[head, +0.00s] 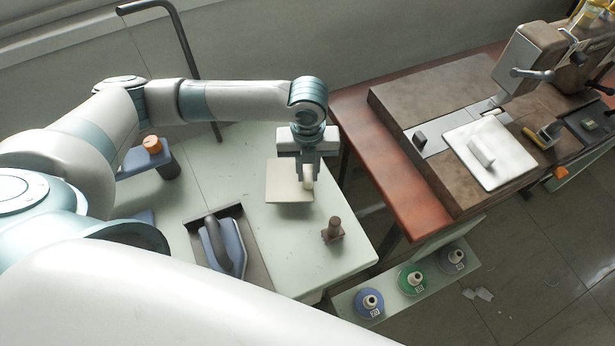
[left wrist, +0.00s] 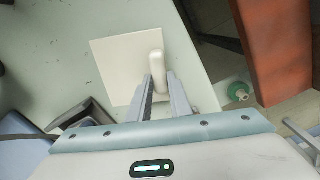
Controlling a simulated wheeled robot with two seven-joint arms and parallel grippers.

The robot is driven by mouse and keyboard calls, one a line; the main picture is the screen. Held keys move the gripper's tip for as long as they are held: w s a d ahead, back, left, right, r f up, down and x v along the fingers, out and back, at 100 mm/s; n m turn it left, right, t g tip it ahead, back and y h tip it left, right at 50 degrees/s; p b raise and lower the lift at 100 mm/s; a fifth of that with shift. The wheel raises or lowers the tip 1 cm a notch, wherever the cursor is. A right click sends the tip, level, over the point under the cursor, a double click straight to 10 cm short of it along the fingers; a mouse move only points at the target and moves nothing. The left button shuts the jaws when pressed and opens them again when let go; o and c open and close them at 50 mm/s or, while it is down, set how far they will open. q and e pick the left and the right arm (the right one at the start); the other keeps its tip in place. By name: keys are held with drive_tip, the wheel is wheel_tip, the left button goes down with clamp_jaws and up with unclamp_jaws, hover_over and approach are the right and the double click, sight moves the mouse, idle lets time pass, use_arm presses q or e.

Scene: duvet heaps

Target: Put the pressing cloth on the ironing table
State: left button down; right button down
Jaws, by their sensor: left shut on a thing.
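The pressing cloth (head: 283,190) is a flat cream square with an upright pale grip on it. My left gripper (head: 308,178) reaches down from above and is shut on that grip. In the left wrist view the cloth (left wrist: 117,62) lies flat ahead of the fingers, with the grip between the fingertips (left wrist: 158,84). The cloth is over the pale green ironing table (head: 285,250); whether it touches the top or hovers slightly above, I cannot tell. My right gripper is not in view.
A blue-grey iron (head: 228,246) sits on a dark rest left of the cloth. A small brown object (head: 332,230) stands near the right edge. A wooden sewing table (head: 430,200) holds a sewing machine (head: 530,60) and a white square with a grip (head: 510,165). Spools (head: 412,279) stand below.

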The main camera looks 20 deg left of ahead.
use_arm(q)
wheel_tip(320, 180, down, 3)
drive_tip(key=shift+r+p, duration=0.1)
drive_tip(key=shift+p, duration=0.3)
drive_tip(key=shift+f, duration=0.4)
drive_tip(key=shift+f, duration=0.15)
drive_tip(key=c, duration=1.6)
unclamp_jaws()
